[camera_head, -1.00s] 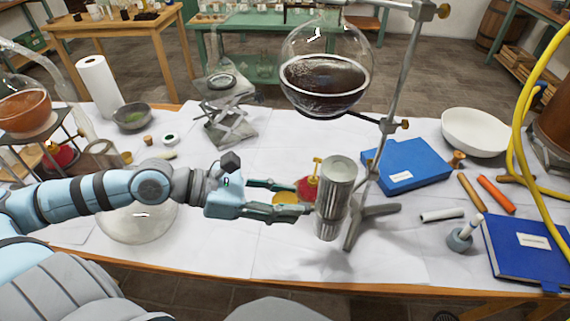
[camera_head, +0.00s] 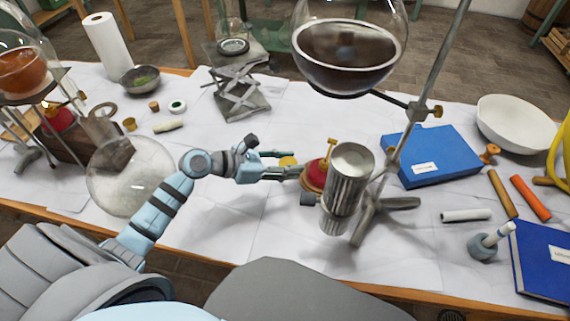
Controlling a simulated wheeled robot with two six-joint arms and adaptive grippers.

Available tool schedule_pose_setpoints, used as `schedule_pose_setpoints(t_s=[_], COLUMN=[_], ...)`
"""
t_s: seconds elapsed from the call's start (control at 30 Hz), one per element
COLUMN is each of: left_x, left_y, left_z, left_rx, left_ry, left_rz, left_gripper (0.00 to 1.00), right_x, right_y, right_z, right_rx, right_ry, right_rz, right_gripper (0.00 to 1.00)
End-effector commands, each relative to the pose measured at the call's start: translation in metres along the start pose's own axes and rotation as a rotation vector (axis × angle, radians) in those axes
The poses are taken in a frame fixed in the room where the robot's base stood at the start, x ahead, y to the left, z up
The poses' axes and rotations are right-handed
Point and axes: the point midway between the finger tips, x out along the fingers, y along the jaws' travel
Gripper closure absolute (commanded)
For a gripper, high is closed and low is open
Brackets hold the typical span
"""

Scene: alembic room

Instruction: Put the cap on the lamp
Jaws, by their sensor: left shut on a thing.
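The red lamp (camera_head: 314,176) with a brass fitting on top stands on the white-covered table, under the round flask of dark liquid. A metal cylinder in front partly hides it. My left gripper (camera_head: 287,162) reaches in from the left, just left of the lamp. It is shut on a small gold-coloured piece, apparently the cap (camera_head: 287,161), which is partly hidden by the fingers. The cap is beside the lamp, not on top of it. I cannot tell whether gripper and lamp touch. My right gripper is not in view.
The metal cylinder (camera_head: 350,173) and the stand's rod (camera_head: 430,85) are close on the right. The flask (camera_head: 348,50) hangs above. A blue box (camera_head: 432,155) lies further right. A clear glass globe (camera_head: 128,178) is near my left arm. Table in front is fairly clear.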

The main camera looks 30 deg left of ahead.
Motion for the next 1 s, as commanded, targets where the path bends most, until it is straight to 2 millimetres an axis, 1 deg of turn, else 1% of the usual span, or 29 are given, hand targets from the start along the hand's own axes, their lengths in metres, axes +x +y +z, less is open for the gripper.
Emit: schedule_pose_setpoints(t_s=[0.17, 0.57, 0.8, 1.0], left_x=[0.011, 0.055, 0.081, 0.095], left_y=[0.001, 0.0, 0.001, 0.0], left_z=[0.006, 0.025, 0.034, 0.041], left_rx=[-0.001, -0.001, -0.001, -0.001], left_ry=[-0.003, -0.003, -0.002, -0.001], left_rz=[0.002, 0.001, 0.002, 0.001], left_gripper=[0.88, 0.88, 0.88, 0.88], right_x=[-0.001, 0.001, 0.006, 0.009], right_y=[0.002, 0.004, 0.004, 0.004], right_z=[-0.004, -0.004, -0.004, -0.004], right_rx=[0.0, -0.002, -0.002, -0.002], right_ry=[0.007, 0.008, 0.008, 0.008], right_rz=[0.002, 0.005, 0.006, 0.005], right_gripper=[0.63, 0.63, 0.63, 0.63])
